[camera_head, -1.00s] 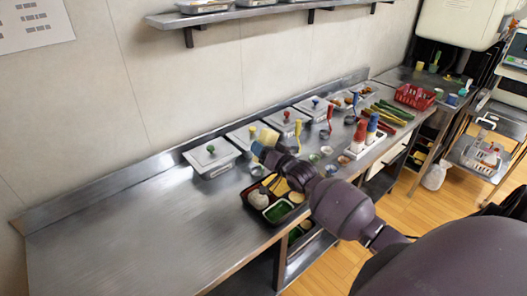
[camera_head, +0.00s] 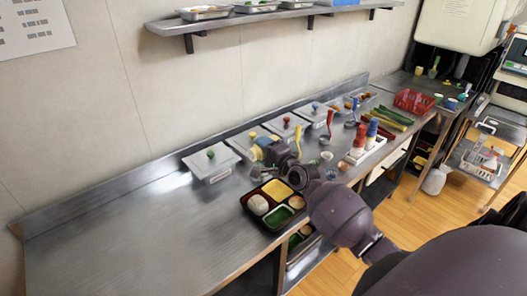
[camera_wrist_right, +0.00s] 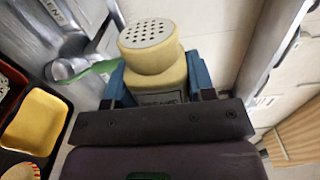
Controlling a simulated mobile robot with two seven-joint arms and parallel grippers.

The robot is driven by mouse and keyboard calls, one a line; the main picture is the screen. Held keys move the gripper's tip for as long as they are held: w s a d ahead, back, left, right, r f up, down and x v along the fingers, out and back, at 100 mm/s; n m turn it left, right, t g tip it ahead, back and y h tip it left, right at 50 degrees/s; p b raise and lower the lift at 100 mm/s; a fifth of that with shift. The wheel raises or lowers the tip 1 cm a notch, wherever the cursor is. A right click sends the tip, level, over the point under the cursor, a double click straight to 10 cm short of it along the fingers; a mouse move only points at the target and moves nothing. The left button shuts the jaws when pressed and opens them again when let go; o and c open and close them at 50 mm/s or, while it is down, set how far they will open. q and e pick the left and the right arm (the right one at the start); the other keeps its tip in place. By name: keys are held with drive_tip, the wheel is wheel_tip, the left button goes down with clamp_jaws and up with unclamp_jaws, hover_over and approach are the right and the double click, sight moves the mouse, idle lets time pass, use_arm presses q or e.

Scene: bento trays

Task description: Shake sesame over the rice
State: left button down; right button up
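The other compartments hold yellow, green and mixed food. My right gripper (camera_wrist_right: 157,82) is shut on a cream shaker (camera_wrist_right: 150,60) with a perforated cap, its blue fingers on both sides of the body. In the head view the shaker (camera_head: 257,153) is small and partly hidden, above and behind the tray, not directly over the rice. Its exact tilt is hard to tell. My left gripper is not in view.
Lidded steel containers (camera_head: 210,163) with coloured knobs line the wall. Red and blue-topped bottles (camera_head: 366,136) stand in a white holder to the right, with a red basket (camera_head: 413,101) beyond. The counter's left half is clear.

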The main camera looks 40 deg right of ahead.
drive_tip(key=m, duration=0.4)
drive_tip(key=shift+r, duration=0.4)
drive_tip(key=m, duration=0.5)
drive_tip(key=shift+r, duration=0.35)
drive_tip(key=m, duration=0.4)
drive_tip(key=shift+a+r, duration=0.1)
drive_tip(key=shift+r, duration=0.25)
drive_tip(key=m, duration=0.4)
drive_tip(key=shift+r+m, duration=0.3)
drive_tip(key=shift+m, duration=0.1)
